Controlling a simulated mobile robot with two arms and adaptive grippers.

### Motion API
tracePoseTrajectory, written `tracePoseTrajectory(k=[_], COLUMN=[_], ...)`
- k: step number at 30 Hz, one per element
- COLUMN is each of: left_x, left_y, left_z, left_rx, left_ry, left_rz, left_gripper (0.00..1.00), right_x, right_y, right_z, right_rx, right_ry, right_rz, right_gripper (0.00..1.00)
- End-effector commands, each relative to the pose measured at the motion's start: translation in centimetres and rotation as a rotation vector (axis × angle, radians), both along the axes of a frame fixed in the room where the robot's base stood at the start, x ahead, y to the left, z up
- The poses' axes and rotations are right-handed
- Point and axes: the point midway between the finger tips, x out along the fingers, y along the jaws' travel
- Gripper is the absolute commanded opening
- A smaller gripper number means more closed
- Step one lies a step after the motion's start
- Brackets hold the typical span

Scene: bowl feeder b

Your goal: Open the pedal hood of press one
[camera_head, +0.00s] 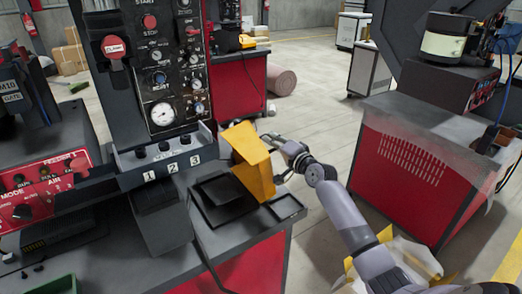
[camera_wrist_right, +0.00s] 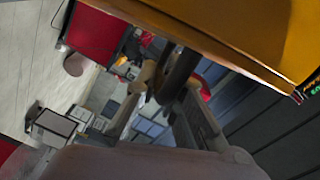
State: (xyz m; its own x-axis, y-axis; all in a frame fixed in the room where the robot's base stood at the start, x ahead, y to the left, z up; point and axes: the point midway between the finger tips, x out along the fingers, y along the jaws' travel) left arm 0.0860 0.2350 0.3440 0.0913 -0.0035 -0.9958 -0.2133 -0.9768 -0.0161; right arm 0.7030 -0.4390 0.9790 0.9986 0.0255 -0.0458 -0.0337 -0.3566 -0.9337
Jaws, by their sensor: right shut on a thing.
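The yellow pedal hood (camera_head: 252,158) stands steeply raised at the right edge of the press bench, beside a dark pedal plate (camera_head: 222,196). My right gripper (camera_head: 284,148) is at the hood's right side, shut on it; the exact grip point is partly hidden in the head view. In the right wrist view the hood (camera_wrist_right: 245,32) fills the upper right, and the right gripper's fingers (camera_wrist_right: 165,85) close around a dark bar by its edge. The press control panel (camera_head: 172,60) with buttons and a gauge stands behind. My left gripper is not in view.
A numbered shelf (camera_head: 168,162) juts out just left of the hood. A small empty tray (camera_head: 286,208) lies at the bench's right corner. A red cabinet with a bowl machine (camera_head: 408,165) stands to the right. Open floor (camera_head: 318,100) lies between.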

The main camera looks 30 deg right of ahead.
Motion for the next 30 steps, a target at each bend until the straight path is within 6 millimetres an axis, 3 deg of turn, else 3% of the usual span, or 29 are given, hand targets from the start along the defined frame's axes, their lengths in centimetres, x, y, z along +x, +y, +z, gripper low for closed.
tracePoseTrajectory(k=[1,10,29,30], left_x=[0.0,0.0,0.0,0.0], left_y=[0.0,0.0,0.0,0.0], left_z=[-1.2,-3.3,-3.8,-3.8], left_rx=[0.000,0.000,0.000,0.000], left_ry=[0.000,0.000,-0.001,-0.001], left_rz=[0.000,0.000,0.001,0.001], left_gripper=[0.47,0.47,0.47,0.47], right_x=[0.0,0.1,0.1,0.1], right_y=[-0.7,-2.7,-3.2,-3.2], right_z=[-0.8,-2.0,-2.3,-2.3], right_rx=[0.029,0.169,0.211,0.211], right_ry=[-0.002,0.004,0.006,0.006], right_rz=[-0.002,0.000,0.001,0.001], right_gripper=[0.00,0.00,0.00,0.12])
